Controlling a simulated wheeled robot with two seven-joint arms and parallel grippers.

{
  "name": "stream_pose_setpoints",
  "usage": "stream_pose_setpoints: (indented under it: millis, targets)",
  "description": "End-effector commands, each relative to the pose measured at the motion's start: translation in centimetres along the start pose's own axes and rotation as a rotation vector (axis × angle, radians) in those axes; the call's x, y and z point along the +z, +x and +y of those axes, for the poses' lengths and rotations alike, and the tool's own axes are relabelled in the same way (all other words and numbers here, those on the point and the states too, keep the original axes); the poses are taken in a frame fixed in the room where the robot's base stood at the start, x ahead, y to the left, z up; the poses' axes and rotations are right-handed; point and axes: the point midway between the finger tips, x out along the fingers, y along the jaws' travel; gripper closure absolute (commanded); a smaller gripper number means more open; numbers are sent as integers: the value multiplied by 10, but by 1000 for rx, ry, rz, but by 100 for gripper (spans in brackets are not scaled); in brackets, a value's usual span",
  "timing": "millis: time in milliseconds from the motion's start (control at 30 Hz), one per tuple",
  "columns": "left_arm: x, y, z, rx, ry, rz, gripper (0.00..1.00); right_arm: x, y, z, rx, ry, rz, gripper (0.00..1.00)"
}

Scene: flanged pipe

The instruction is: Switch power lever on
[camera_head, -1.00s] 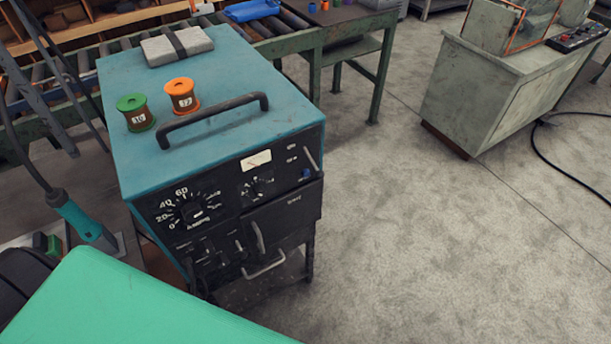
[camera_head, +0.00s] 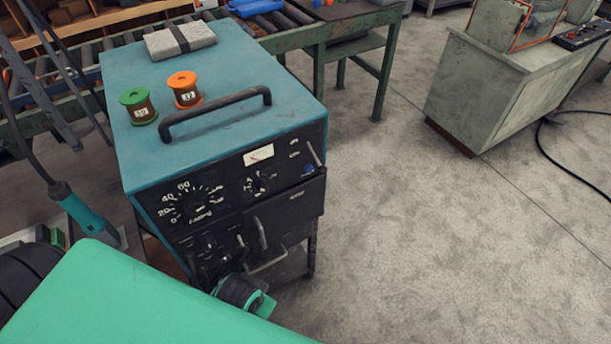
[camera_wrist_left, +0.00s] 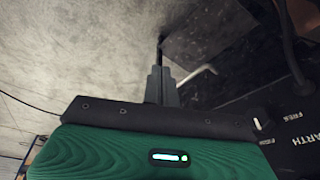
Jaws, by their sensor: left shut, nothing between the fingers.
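The teal power unit (camera_head: 225,95) stands upright with its black front panel (camera_head: 230,200) facing the lower right. The panel carries dials, a grey lever (camera_head: 314,153) at its upper right, small levers lower left, and a grey upright handle (camera_head: 261,232). I cannot tell which one is the power lever. In the head view only the green and black wrist of my left arm shows, low in front of the panel. In the left wrist view my left gripper (camera_wrist_left: 160,72) is shut and empty, beside a pale bent bar (camera_wrist_left: 198,74). My right gripper is not in view.
Green and orange spools (camera_head: 185,89) and a strapped grey block (camera_head: 180,40) sit on the unit's top, near its black carry handle (camera_head: 215,112). A teal-handled torch (camera_head: 85,213) hangs at the left.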

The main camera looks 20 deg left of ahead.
Motion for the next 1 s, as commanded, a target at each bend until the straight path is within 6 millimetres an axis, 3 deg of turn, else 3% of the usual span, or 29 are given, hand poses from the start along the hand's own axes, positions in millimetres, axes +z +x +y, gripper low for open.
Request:
stream_pose_setpoints:
  millis: [100,300,567,800,1000]
  targets:
    - [-16,-52,-3,0,-27,43,100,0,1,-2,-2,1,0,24]
    - [-56,-124,-7,52,-241,230,100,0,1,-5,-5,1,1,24]
    - [-119,-158,-9,286,-659,512,100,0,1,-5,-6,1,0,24]
    - [-176,-192,-18,712,-1108,701,100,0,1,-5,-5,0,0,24]
    - [-201,-218,-28,1037,-1349,733,100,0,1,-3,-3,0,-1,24]
